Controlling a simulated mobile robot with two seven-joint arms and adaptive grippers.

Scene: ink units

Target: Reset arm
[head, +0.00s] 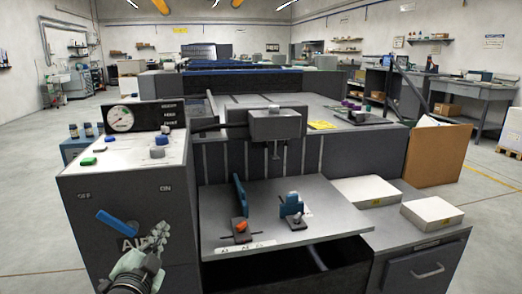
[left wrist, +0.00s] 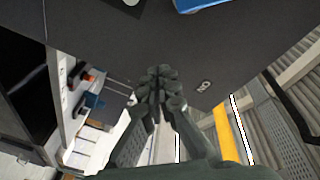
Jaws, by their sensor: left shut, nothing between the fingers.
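My left gripper (head: 157,238) is low at the left in the head view, in front of the grey front panel of the machine (head: 85,205). In the left wrist view its fingers (left wrist: 160,82) are together with nothing between them. A blue lever (head: 117,222) on the panel is just left of and above the gripper, apart from it; part of it shows at the top of the left wrist view (left wrist: 203,4). The label "AIR" behind the fingertips is partly covered. My right gripper is not in view.
A gauge (head: 120,119) and several coloured knobs sit on the panel's top. Right of it, a grey tray (head: 275,234) carries blue and orange-knobbed parts. Two white boxes (head: 432,214) lie farther right. A brown carton (head: 437,156) stands beyond. The floor at far left is clear.

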